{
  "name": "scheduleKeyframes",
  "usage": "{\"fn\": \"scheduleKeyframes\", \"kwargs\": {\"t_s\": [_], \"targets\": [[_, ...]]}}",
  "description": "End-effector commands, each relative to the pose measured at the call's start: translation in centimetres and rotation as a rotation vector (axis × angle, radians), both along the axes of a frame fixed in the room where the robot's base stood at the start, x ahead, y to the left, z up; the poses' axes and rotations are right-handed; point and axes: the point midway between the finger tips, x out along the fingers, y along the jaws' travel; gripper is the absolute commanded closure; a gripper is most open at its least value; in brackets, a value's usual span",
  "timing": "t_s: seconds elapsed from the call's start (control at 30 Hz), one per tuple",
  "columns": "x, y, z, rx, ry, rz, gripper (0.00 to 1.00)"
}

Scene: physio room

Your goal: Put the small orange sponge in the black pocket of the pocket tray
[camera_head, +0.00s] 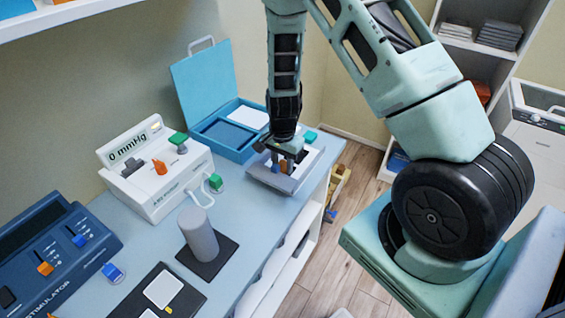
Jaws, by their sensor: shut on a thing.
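My gripper (287,162) is over a grey tray (270,181) near the right edge of the blue table. It is shut on a small orange thing, the sponge (283,167), which shows between the fingers. The sponge is at or just above the tray; I cannot tell whether it touches. The tray's pockets are mostly hidden behind my gripper, and I cannot make out which one is black.
An open blue case (215,128) stands close behind and left of the tray. A white mmHg device (155,170), a grey cylinder (199,237) on a black base and a blue stimulator (50,255) stand left and nearer. The table's right edge (290,215) is close to the tray.

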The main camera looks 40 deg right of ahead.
Motion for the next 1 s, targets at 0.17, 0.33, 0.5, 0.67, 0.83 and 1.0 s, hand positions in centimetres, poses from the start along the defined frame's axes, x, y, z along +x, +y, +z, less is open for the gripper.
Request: {"fn": "scheduleKeyframes", "kwargs": {"t_s": [0.17, 0.33, 0.5, 0.67, 0.83, 1.0], "targets": [[0.01, -0.01, -0.16, 0.000, 0.000, 0.000, 0.83], [0.01, -0.01, -0.16, 0.000, 0.000, 0.000, 0.83], [0.01, 0.00, -0.16, 0.000, 0.000, 0.000, 0.51], [0.00, 0.00, -0.16, 0.000, 0.000, 0.000, 0.39], [-0.01, 0.00, -0.16, 0.000, 0.000, 0.000, 0.17], [0.00, 0.00, -0.16, 0.000, 0.000, 0.000, 0.17]]}}
